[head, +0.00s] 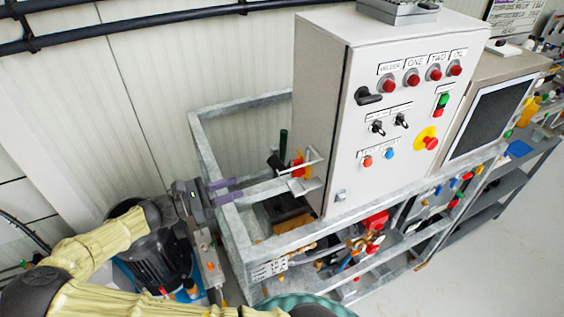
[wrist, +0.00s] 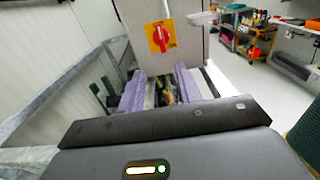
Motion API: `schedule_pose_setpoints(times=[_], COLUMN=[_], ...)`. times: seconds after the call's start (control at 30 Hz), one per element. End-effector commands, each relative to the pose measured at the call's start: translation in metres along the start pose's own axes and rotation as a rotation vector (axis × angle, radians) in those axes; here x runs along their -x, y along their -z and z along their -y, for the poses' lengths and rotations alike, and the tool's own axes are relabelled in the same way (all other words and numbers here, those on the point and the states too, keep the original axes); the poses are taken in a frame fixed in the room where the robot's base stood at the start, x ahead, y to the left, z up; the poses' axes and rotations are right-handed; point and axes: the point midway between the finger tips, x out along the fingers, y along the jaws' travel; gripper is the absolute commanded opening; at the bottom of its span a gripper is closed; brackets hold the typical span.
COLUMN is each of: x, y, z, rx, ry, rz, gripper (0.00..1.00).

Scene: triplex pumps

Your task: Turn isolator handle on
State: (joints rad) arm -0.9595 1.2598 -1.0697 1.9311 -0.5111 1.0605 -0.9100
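The isolator handle is a red rotary knob (head: 297,169) on a yellow plate, on the left side wall of the grey control cabinet (head: 385,120). In the wrist view the red handle (wrist: 159,37) appears roughly upright on its yellow plate, ahead of and above the fingertips. My gripper (head: 236,187) is left of the handle in the head view, pointing toward the cabinet side. In the wrist view its purple fingers (wrist: 160,74) are apart with nothing held between them. The gripper is apart from the handle. Pale bars partly cover the handle in the head view.
A galvanised frame (head: 215,150) surrounds the cabinet base, with its rail close to my gripper. A dark motor (head: 150,262) stands at lower left. Valves and pipes (head: 370,240) sit under the cabinet. Open floor (head: 490,255) lies at right.

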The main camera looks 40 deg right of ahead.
Motion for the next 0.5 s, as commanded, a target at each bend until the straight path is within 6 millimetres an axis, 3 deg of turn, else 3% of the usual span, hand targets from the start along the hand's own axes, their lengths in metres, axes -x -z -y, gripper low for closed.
schedule_pose_setpoints(times=[0.5], x=[-0.011], y=[-0.002], z=[0.0], rx=[0.0], ry=[0.011], rz=[0.002], gripper=[0.35])
